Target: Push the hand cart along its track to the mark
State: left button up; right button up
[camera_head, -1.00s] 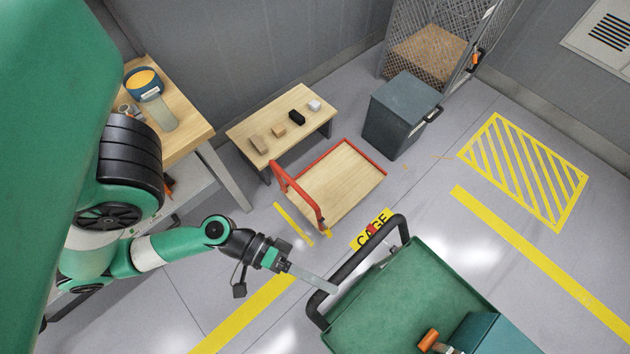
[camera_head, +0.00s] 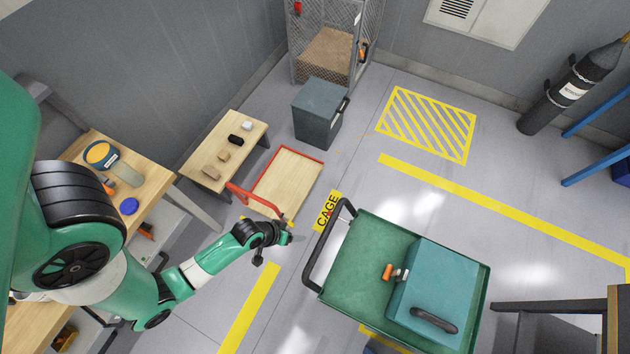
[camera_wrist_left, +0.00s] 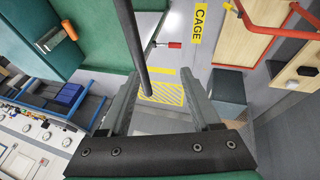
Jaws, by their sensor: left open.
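A green cart (camera_head: 355,285) with a black push handle (camera_head: 312,265) stands at centre right; a teal box (camera_head: 440,290) with a dark handle sits on it. My left gripper (camera_head: 292,239) is open and empty, just left of the handle and seemingly apart from it. In the left wrist view the black handle (camera_wrist_left: 134,40) runs across the gap between the open fingers of the left gripper (camera_wrist_left: 160,88); how deep it sits between them I cannot tell. A yellow CAGE label (camera_head: 327,210) and a yellow hatched floor area (camera_head: 428,122) lie beyond. My right gripper is not in view.
A low wooden platform with a red handle (camera_head: 288,180) stands left of the CAGE label. Behind it are a bench with small blocks (camera_head: 225,150), a grey bin (camera_head: 320,112) and a mesh cage (camera_head: 330,45). Open floor lies between the cart and the hatched area.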

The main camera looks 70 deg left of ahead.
pick_arm(q)
jog(key=a+b+x, duration=0.2)
jog(key=b+x, duration=0.2)
jog(key=x, duration=0.7)
jog(key=shift+s+g+y, duration=0.3)
jog(key=shift+s, duration=0.05)
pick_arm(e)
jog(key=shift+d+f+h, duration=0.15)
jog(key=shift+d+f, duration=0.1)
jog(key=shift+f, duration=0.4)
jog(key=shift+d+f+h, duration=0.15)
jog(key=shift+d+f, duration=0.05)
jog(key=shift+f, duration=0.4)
pick_arm(q)
grip_shut()
grip_release()
